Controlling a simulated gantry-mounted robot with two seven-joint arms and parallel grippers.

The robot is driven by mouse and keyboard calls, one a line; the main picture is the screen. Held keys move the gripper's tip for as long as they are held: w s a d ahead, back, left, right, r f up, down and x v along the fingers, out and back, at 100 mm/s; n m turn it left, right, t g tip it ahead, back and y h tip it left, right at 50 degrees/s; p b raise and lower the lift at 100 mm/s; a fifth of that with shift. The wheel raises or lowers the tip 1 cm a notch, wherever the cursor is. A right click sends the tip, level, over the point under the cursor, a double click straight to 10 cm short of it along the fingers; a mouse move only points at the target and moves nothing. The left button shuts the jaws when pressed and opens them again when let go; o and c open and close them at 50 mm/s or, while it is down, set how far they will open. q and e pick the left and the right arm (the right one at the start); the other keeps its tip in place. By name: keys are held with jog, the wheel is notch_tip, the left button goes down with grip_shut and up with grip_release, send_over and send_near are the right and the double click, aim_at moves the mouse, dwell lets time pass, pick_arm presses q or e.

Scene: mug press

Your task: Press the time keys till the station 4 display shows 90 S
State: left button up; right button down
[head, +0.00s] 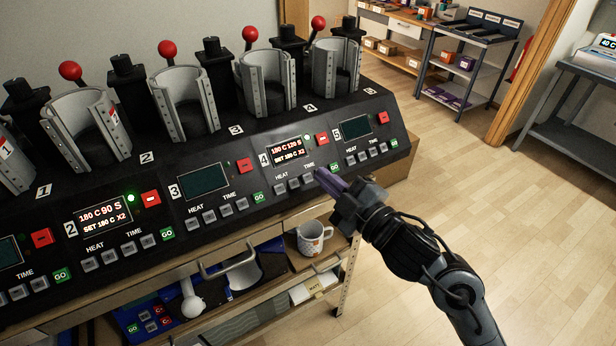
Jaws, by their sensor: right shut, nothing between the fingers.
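The station 4 display (287,151) is lit and reads 180 C 120 S, with SET 180 C X2 below. A small green light glows beside it. Its row of grey keys lies below, with a visible TIME key (307,180) to the right of the HEAT keys (286,186). My right gripper (320,173) is shut and empty, its fingertips at the right end of this row, over or just above the rightmost TIME key, which they hide. Whether they touch the key I cannot tell. My left gripper is out of view.
The green station 4 GO key (335,168) is close beside my right fingertips, and a red key (322,138) is above. The station 2 display (103,214) reads 180 C 90 S; the station 3 display (204,181) is dark. A mug (312,238) stands on the shelf below.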

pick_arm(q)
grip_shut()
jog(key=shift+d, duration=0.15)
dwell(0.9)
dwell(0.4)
